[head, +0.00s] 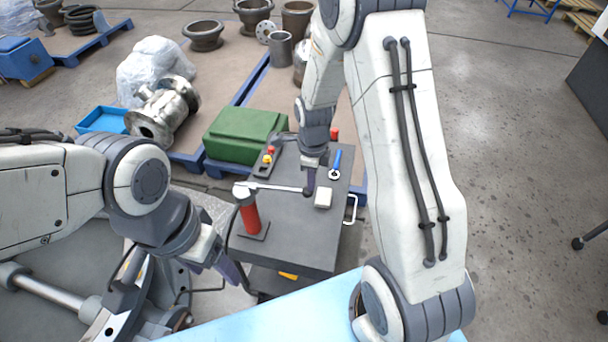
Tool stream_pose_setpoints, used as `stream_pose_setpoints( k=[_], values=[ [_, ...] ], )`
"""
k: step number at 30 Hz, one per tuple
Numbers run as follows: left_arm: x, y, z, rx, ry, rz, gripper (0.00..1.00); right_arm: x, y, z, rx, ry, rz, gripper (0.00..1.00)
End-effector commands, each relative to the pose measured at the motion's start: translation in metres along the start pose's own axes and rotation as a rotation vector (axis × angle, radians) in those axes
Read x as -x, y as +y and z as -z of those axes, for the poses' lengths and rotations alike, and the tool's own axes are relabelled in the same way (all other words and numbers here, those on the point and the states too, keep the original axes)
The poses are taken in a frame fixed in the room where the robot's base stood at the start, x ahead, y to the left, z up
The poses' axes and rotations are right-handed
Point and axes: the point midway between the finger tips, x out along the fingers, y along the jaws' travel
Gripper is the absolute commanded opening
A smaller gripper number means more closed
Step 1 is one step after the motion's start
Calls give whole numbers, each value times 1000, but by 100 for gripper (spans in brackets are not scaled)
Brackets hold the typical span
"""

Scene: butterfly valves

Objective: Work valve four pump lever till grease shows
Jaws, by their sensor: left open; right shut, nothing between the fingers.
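A red grease pump (250,215) stands upright on the dark cart top (290,235). Its silver lever (270,186) reaches level to the right from the pump head. My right gripper (310,188) points down at the lever's far end, shut with nothing held; whether it touches the lever I cannot tell. My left gripper (236,274) is open and empty, low beside the cart's left front. A black hose runs down from the pump's left side. No number four marking and no grease can be made out.
A white block (323,197), a blue-handled tool (336,165) and a box with red and yellow buttons (267,158) lie on the cart. A green case (243,134) stands behind it. A steel valve body (165,112) lies on a pallet at left. Open floor lies right.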

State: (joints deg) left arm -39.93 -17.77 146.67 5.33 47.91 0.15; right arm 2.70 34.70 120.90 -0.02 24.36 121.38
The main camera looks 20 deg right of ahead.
Motion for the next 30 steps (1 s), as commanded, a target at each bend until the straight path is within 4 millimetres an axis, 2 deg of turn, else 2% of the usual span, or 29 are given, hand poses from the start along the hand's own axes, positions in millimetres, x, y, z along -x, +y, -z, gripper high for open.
stream_pose_setpoints(
  k=[1, 3, 6, 10, 23, 26, 30],
  values=[
    [-18, -1, -1, 0, 0, 0, 67, -22, 1, 5, -2, 2, -3, 0],
    [-27, -2, -2, -1, 0, 0, 67, -35, 1, 9, -2, 2, -3, 0],
    [-36, -3, -2, -1, 0, 0, 67, -49, 1, 12, 0, 2, -3, 0],
    [-40, -3, -2, -2, 0, 0, 67, -57, 1, 13, 1, 2, -2, 0],
    [-38, -3, -2, -2, 0, 0, 67, -56, 1, 10, 3, -1, 0, 0],
    [-32, -2, -2, -2, 0, 0, 67, -48, 1, 12, 2, -1, 0, 0],
    [-13, -1, -1, -1, 0, 0, 67, -27, -1, 21, 1, -1, 0, 0]
  ],
)
